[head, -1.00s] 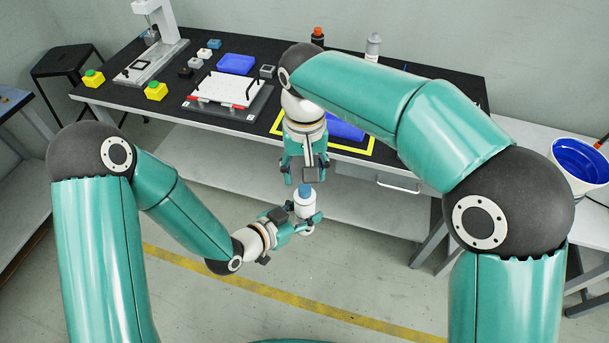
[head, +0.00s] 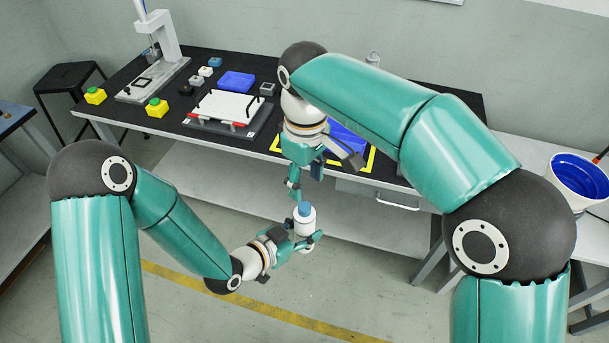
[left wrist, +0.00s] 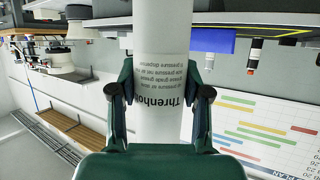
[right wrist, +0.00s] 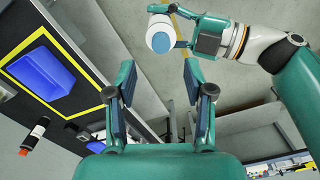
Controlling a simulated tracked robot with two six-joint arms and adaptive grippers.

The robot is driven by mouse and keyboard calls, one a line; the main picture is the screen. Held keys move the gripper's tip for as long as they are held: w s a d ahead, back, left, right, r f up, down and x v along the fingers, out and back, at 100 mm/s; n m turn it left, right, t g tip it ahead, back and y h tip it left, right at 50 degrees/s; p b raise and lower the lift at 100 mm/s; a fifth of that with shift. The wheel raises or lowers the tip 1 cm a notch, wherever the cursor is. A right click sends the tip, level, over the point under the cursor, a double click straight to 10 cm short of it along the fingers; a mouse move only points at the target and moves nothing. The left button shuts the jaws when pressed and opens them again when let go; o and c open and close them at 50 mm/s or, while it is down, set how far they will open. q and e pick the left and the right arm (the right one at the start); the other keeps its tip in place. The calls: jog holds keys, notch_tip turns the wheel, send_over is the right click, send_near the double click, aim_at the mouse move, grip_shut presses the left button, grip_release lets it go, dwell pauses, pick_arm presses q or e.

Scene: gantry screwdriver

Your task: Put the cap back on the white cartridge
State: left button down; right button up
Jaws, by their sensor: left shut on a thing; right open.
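The white cartridge (head: 306,224) stands roughly upright in front of the table, in the air. A blue cap (head: 305,208) sits at its upper end; how firmly it is seated I cannot tell. My left gripper (head: 307,243) is shut on the cartridge's side. In the left wrist view the printed white body (left wrist: 164,80) lies between the fingers. My right gripper (head: 306,181) is open and empty just above the cap, apart from it. In the right wrist view, the blue cap (right wrist: 162,42) faces me beyond the open fingertips (right wrist: 158,72).
The black table (head: 210,75) behind holds a white board fixture (head: 227,106), a press stand (head: 160,60), yellow-green buttons (head: 157,108) and blue trays (head: 237,80). A dark bottle with an orange cap (right wrist: 33,135) shows in the right wrist view. A blue-lined bucket (head: 582,182) is at right.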

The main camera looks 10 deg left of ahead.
aim_at(304, 206)
jog(key=shift+a+r, duration=0.15)
jog(key=shift+r, duration=0.1)
jog(key=shift+f, duration=0.1)
jog(key=shift+f, duration=3.95)
grip_shut()
jog(key=shift+o, duration=0.6)
grip_release()
